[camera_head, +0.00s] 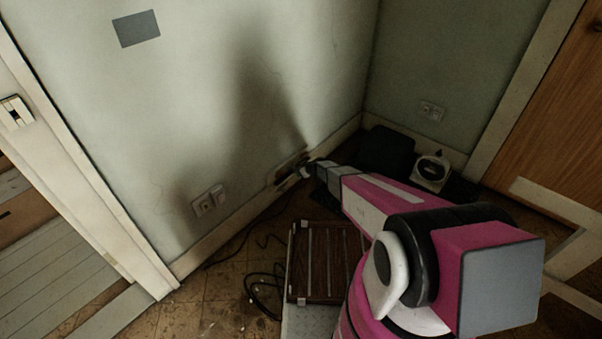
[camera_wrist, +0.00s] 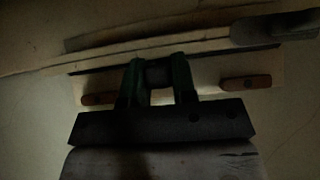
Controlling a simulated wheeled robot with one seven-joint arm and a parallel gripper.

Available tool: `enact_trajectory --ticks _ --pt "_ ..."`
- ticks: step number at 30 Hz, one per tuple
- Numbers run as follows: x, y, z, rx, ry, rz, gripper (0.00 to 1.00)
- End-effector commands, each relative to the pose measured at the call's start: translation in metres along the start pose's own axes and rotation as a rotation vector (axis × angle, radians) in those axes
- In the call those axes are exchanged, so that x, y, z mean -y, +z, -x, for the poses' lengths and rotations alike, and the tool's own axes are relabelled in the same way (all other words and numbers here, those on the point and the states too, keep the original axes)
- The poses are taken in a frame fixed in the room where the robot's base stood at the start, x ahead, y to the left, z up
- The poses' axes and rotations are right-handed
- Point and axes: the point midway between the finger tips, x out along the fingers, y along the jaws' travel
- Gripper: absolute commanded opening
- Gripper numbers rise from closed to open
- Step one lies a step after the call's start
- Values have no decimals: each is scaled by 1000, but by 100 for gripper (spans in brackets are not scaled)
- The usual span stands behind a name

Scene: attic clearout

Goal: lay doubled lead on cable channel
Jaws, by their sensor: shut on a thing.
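My gripper (camera_head: 298,174) is at the wall just above the baseboard; in the wrist view its two dark green fingers (camera_wrist: 158,78) are shut on a small dark piece (camera_wrist: 158,74). The view is too dark to tell if this is the doubled lead. Behind the fingers is a pale plate (camera_wrist: 205,88) with a brown block near each end, and a long pale ledge with a dark slot, perhaps the cable channel (camera_wrist: 105,60), runs across. A black lead (camera_head: 256,296) lies looped on the floor, left of a slatted brown case.
The slatted brown case (camera_head: 307,268) stands on the floor below my arm. A double wall socket (camera_head: 209,201) is left of my gripper. A black case (camera_head: 385,150) and a pale device with a round dial (camera_head: 432,172) sit in the corner. Bare floor (camera_head: 200,300) shows at lower left.

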Motion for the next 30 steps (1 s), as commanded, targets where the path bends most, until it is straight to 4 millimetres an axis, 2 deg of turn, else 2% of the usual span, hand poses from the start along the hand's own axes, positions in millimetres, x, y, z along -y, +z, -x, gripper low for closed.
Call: enact_trajectory --ticks 4,5,6,7,20,26,30 --pt "0 1 -1 0 0 0 0" --pt "0 1 -1 0 0 0 35" --pt "0 1 -1 0 0 0 48" --pt "0 1 -1 0 0 0 55" --pt "0 1 6 0 0 0 55" --pt "1 1 31 0 2 0 55" --pt "2 1 57 0 1 0 55"
